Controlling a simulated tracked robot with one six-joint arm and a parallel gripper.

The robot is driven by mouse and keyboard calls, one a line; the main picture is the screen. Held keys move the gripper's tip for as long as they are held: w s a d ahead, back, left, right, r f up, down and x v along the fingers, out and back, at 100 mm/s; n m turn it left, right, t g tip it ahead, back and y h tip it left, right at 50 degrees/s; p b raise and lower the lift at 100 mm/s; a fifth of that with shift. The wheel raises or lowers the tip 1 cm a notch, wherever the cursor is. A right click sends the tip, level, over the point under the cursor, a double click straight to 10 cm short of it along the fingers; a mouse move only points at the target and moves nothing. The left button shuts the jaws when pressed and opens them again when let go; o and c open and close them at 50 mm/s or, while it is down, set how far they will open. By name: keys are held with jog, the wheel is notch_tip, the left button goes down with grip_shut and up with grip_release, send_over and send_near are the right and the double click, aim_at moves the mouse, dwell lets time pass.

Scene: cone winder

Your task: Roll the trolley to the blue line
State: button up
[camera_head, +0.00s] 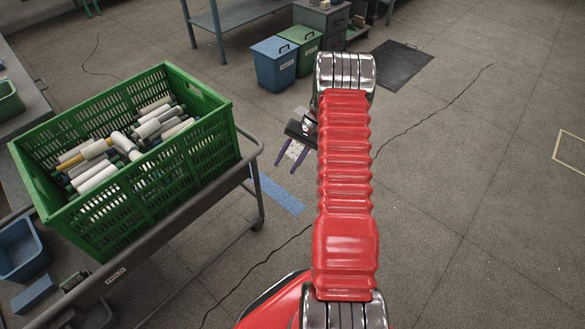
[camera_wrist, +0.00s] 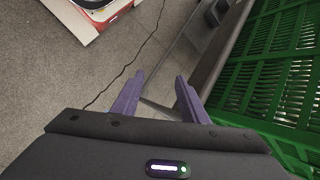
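The grey trolley (camera_head: 183,232) stands at the left in the head view, with a raised tubular end at its right. The blue line (camera_head: 280,193) is a short strip on the floor just right of that end, partly hidden behind the trolley. My gripper (camera_head: 287,167) is open and empty, its purple fingers pointing down right of the trolley's end. In the wrist view, my gripper (camera_wrist: 160,77) shows its two fingers apart. Grey trolley bars (camera_wrist: 178,65) pass beyond and between the fingertips; I cannot tell whether they touch.
A green crate (camera_head: 193,157) full of yarn cones sits on the trolley. A blue bin (camera_head: 273,66) and a green bin (camera_head: 302,47) stand at the back near a dark mat (camera_head: 400,66). A blue tray (camera_head: 20,249) is on the lower shelf.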

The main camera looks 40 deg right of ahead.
jog(key=s+a+r+n+h, duration=0.25)
jog(key=a+r, duration=0.35)
jog(key=r, duration=0.3)
jog(key=s+a+r+n+h, duration=0.1)
jog(key=s+a+r+h, duration=0.1)
jog(key=s+a+r, duration=0.5)
jog(key=s+a+r+n+t+h, duration=0.1)
jog(key=s+a+r+n+t, duration=0.1)
jog(key=s+a+r, duration=0.4)
jog(key=s+a+r+n+t+h, duration=0.1)
jog(key=s+a+r+n+t, duration=0.2)
jog(key=s+a+r, duration=0.4)
notch_tip(320, 180, up, 7)
jog(key=a+n, duration=0.1)
jog(key=a, duration=0.2)
jog(key=shift+f+h, duration=0.1)
jog(key=shift+h, duration=0.15)
jog(key=shift+c, duration=0.4)
jog(key=shift+c, duration=0.7)
